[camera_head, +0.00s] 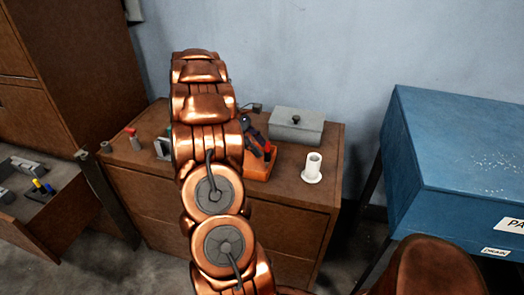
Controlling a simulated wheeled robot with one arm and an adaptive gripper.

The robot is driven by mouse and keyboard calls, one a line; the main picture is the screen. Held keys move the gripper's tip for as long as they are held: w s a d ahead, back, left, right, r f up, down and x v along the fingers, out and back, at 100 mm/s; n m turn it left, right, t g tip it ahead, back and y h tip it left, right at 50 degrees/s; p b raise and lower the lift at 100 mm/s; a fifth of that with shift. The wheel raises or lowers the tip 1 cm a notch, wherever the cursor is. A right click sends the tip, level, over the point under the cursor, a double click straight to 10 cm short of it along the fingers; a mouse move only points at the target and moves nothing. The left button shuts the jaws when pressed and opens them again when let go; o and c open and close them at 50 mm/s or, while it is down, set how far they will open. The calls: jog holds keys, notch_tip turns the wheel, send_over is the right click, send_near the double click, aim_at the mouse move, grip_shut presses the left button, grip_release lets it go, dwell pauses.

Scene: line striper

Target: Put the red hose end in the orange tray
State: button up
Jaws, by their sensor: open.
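An orange tray (259,172) sits on the brown cabinet top, just right of my copper arm, which hides its left part. Dark pieces with a red part (268,149) lie in or over the tray; I cannot tell exactly what they are. A small upright piece with a red top and grey body (131,134) stands near the left edge of the cabinet top. It may be the red hose end, but it is too small to be sure. My arm rises through the middle of the view. My gripper cannot be made out and seems hidden behind the arm.
A grey lidded box (296,127) stands behind the tray. A white flanged cylinder (312,168) stands to its right. A grey item (162,147) is partly behind my arm. A blue cabinet (455,150) stands at right. An open drawer (40,190) juts out at left.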

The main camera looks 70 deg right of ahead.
jog(key=v, duration=0.9)
jog(key=shift+w+r, duration=0.25)
jog(key=shift+r, duration=0.05)
jog(key=shift+a, duration=0.1)
jog(key=w+a+r+n+t+h, duration=0.1)
jog(key=w+a+r+t, duration=0.15)
jog(key=a, duration=1.05)
jog(key=w+a+r+t, duration=0.1)
jog(key=w+a, duration=0.2)
jog(key=a, duration=1)
jog(key=s+a+f+m+t+y, duration=0.1)
jog(key=s+a+f, duration=0.1)
jog(key=s+a, duration=0.6)
jog(key=s+a+f+m+t, duration=0.1)
jog(key=s+a+f, duration=0.2)
jog(key=s+a, duration=0.5)
jog(key=a, duration=0.6)
jog(key=shift+s+a+y, duration=0.2)
jog(key=shift+a+y, duration=0.2)
jog(key=s+p+v, duration=0.2)
jog(key=p+v, duration=0.9)
jog(key=shift+r+t, duration=0.35)
jog(key=shift+r, duration=0.35)
